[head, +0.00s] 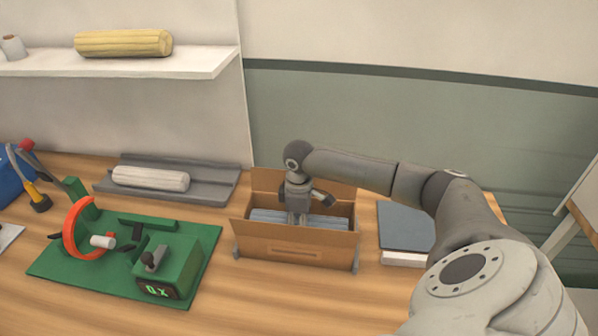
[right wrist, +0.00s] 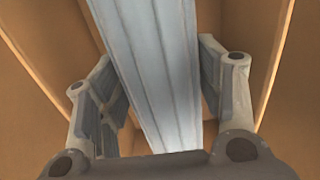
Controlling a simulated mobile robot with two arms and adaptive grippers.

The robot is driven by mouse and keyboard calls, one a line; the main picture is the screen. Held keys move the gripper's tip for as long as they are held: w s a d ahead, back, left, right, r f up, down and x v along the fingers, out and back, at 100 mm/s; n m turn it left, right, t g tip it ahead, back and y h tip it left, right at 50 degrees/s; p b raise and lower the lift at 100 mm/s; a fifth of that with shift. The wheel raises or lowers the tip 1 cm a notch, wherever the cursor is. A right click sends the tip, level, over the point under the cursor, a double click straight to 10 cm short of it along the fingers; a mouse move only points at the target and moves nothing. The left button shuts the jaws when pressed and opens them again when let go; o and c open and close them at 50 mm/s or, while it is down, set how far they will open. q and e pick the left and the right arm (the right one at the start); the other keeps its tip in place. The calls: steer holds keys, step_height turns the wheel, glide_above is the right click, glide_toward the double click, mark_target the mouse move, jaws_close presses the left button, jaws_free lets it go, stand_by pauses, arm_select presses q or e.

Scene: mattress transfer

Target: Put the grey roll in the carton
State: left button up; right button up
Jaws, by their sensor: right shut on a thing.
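The grey roll (head: 332,221), blue-grey and ribbed lengthwise, lies inside the open carton (head: 297,249), along its length. My right gripper (head: 298,218) reaches down from above into the carton, at the roll's middle. In the right wrist view the roll (right wrist: 157,60) runs between the two fingers (right wrist: 163,90), with brown carton walls on both sides. The gripper is shut on the roll. The carton's front wall hides the roll's underside, so I cannot tell whether it touches the bottom. My left gripper is not in view.
A pale roll (head: 151,178) lies on a grey tray (head: 214,187) behind left. A green machine (head: 182,255) with an orange ring (head: 76,229) stands at left. A grey-topped block (head: 406,224) lies right of the carton. A shelf (head: 200,66) holds a yellow roll (head: 123,43).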

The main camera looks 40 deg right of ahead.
step_height(320, 180, down, 2)
steer(key=shift+w+d+f, duration=0.1)
steer(key=shift+w+f, duration=0.05)
steer(key=shift+f, duration=0.05)
steer(key=o, duration=1.3)
steer(key=shift+f, duration=0.1)
steer(key=shift+c, duration=0.2)
step_height(320, 180, up, 12)
steer(key=shift+r+b, duration=0.2)
steer(key=shift+b, duration=0.6)
